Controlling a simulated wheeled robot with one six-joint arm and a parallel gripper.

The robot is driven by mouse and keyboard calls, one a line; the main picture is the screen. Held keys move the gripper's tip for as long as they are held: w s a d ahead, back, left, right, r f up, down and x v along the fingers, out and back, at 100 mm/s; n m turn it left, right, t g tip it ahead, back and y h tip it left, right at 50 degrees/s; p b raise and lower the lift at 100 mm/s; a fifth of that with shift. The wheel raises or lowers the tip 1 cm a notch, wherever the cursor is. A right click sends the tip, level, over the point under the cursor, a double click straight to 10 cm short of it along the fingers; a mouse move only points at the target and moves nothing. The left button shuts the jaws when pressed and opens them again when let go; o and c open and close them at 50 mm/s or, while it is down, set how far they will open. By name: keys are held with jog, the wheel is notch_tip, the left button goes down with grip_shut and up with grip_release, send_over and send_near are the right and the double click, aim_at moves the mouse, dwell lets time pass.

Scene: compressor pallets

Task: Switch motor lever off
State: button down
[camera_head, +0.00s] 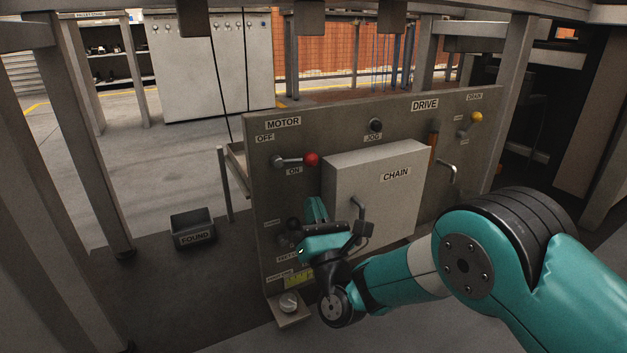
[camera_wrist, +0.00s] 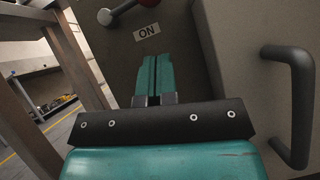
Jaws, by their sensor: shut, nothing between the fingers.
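The motor lever (camera_head: 296,160) is on the upper left of the grey panel, under the MOTOR sign (camera_head: 283,123). Its red knob (camera_head: 312,159) points right, close above the ON label (camera_head: 294,171); the OFF label (camera_head: 265,138) is up and left of the pivot. In the wrist view the lever's red knob (camera_wrist: 149,2) is cut by the top edge, above the ON label (camera_wrist: 146,32). My gripper (camera_head: 316,205) is below the lever, apart from it, in front of the panel. In the wrist view its teal fingers (camera_wrist: 155,62) are together and empty, pointing toward the ON label.
The CHAIN box (camera_head: 395,187) juts from the panel right of my gripper; its bent handle (camera_wrist: 291,105) is close on the right. Yellow-knobbed drain lever (camera_head: 477,117) is at upper right. A FOUND bin (camera_head: 193,228) stands on the floor at left. Grey posts frame the panel.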

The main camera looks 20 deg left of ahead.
aim_at(297, 161)
jog(key=r+p, duration=0.1)
jog(key=p, duration=0.1)
jog(key=w+r+p, duration=0.1)
jog(key=r+p, duration=0.1)
jog(key=w+a+r+p, duration=0.1)
jog(key=r+p, duration=0.1)
jog(key=p, duration=0.1)
jog(key=shift+s+n, duration=0.1)
jog(key=shift+n, duration=0.3)
dwell(0.4)
